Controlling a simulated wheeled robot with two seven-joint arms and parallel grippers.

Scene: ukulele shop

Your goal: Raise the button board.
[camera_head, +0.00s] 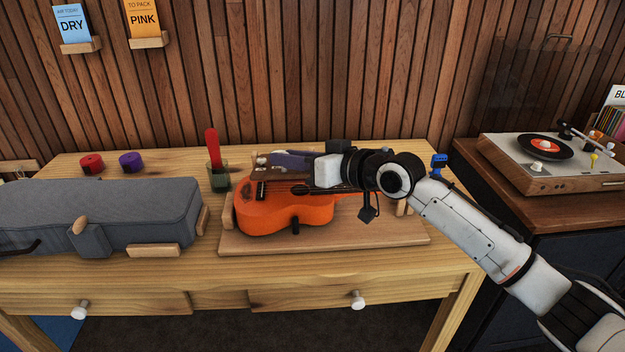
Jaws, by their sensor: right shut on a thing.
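My right gripper (285,160) reaches in from the right above the orange ukulele and points left. Its fingers are shut on a small pale piece (262,161) behind the ukulele's lower end, which seems to be the button board. Most of that piece is hidden by the fingers and the ukulele, so I cannot tell whether it is raised or resting. The orange ukulele (275,216) lies on a wooden board (330,239) with small end blocks. My right wrist covers part of its neck. My left gripper is not in view.
A grey case (120,205) fills the table's left side. A green cup (219,178) with a red-handled tool stands near the ukulele. Red (91,163) and purple (131,161) rolls sit behind the case. A record player (550,160) is on the right cabinet.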

